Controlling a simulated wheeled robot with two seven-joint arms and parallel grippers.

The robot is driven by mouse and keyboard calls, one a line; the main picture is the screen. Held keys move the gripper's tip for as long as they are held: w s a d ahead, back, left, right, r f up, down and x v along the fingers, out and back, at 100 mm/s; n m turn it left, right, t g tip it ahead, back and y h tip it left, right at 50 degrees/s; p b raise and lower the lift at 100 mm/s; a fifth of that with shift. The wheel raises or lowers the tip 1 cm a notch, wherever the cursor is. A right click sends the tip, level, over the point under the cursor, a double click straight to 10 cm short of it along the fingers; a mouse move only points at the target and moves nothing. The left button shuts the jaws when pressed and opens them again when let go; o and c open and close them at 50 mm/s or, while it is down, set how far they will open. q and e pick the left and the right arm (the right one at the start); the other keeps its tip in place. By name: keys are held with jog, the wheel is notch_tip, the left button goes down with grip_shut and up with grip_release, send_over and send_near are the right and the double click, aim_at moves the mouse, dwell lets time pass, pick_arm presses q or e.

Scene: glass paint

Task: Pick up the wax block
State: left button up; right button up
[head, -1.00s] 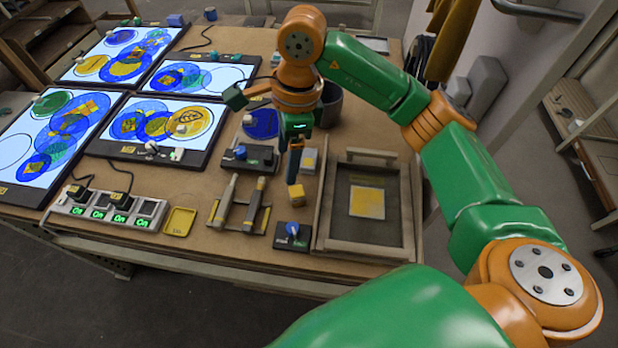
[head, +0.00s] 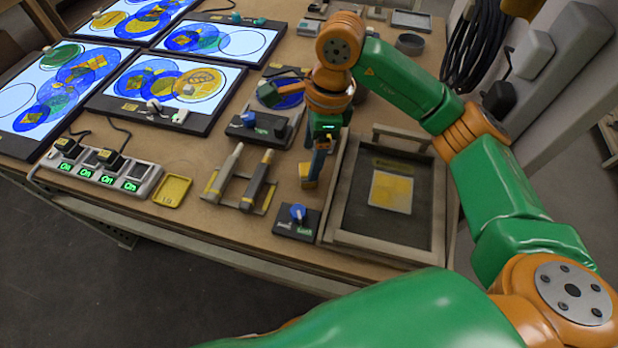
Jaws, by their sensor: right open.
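My right gripper (head: 311,172) points down over the table, between the two pen-like tools and the framed tray. Its jaws are open, and the lower fingertip looks close to the table top. A small pale block with a yellow label, possibly the wax block, showed beside this gripper earlier. Now it is largely or wholly hidden behind the gripper, and I cannot tell whether it lies between the fingers. My left gripper is out of view.
A framed dark tray (head: 343,231) with a yellow sheet stands close right. A blue-knob box (head: 297,221) is in front. Two tools lie on a rack (head: 238,203) to the left, beside a yellow dish (head: 173,190). Lit panels (head: 205,88) fill the back left.

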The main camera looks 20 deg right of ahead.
aim_at(308, 168)
jog(key=f, duration=0.1)
jog(key=f+p, duration=0.1)
jog(key=f, duration=0.1)
jog(key=f+p, duration=0.1)
jog(key=f, duration=0.1)
jog(key=shift+a, duration=0.4)
jog(key=shift+f, duration=0.2)
grip_shut()
notch_tip(308, 168, up, 3)
jog(key=shift+w+f+b, duration=0.1)
jog(key=shift+f+b, duration=0.05)
jog(key=shift+b, duration=1.05)
jog(key=s+a+r+b, duration=0.2)
jog(key=s+r, duration=0.8)
jog(key=s, duration=0.4)
jog(key=shift+a+r, duration=0.2)
jog(key=shift+a, duration=0.2)
